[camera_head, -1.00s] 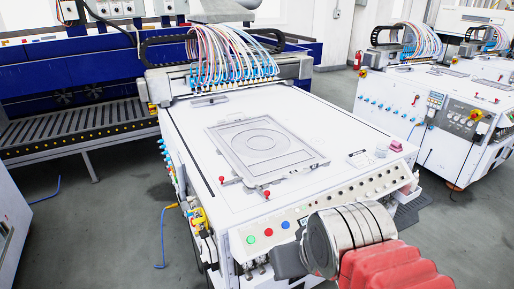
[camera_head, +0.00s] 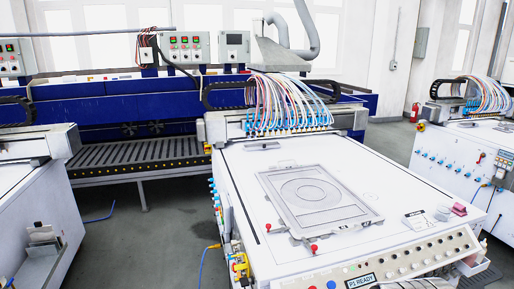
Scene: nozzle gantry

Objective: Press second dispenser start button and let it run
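A white dispenser machine (camera_head: 240,170) stands right of centre, with a bundle of coloured tubes (camera_head: 290,103) on a gantry at its back. A grey frame with a ring shape (camera_head: 318,200) lies on its flat top. Its front panel (camera_head: 400,263) carries a row of knobs, a small "P1 READY" display (camera_head: 361,281) and a blue button (camera_head: 331,285) at the bottom edge. The rest of the button group is cut off. A similar machine (camera_head: 455,150) stands at the right and part of another (camera_head: 35,190) at the left. My gripper is not in view.
A long blue machine with a slatted bed (camera_head: 140,155) runs along the back. Grey floor (camera_head: 150,235) is open between the left and middle machines, with a blue hose (camera_head: 100,216) on it. Two red-topped clamps and a pink block (camera_head: 459,209) sit on the middle top.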

